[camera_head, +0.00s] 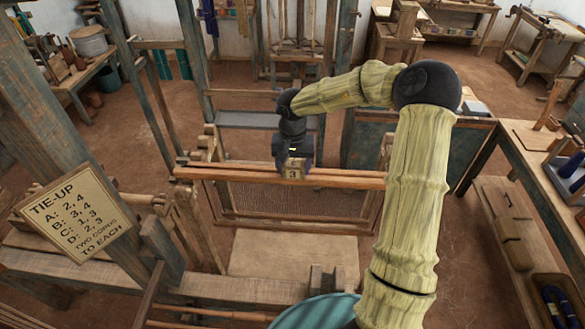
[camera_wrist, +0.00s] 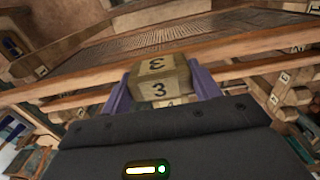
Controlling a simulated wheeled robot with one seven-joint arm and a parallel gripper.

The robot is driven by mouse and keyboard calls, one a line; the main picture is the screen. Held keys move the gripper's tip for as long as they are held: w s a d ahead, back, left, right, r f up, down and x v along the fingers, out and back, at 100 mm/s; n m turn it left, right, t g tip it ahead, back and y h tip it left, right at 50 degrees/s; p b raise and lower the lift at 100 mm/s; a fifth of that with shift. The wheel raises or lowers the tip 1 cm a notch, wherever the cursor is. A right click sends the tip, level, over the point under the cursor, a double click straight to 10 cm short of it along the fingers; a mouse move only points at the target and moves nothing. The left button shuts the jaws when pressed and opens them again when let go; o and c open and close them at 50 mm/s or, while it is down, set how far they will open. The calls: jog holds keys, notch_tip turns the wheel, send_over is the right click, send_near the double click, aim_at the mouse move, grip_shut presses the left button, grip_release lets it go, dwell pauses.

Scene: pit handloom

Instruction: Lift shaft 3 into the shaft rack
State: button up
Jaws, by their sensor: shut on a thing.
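Shaft 3 shows in the head view as a long wooden bar (camera_head: 235,174) with a block marked 3 (camera_head: 293,173) at its middle. My gripper (camera_head: 294,162) comes down from above and is shut on this block. A heddle panel (camera_head: 290,198) hangs below the bars inside a wooden frame. Part of a block marked 4 shows just under the held block in the wrist view. I cannot identify the shaft rack for certain.
A tie-up board (camera_head: 72,213) leans at the left on a loom post. Wooden pieces marked 2 (camera_wrist: 285,78) and 1 (camera_wrist: 274,99) stand right of the held block. A workbench (camera_head: 530,165) runs along the right. Loom posts and beams stand at left and behind.

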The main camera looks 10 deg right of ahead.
aim_at(293, 179)
jog(key=shift+f, duration=2.75)
jog(key=o, duration=1.7)
jog(key=shift+b, duration=0.3)
notch_tip(293, 179, up, 17)
jog(key=b, duration=0.4)
jog(key=shift+r, duration=0.2)
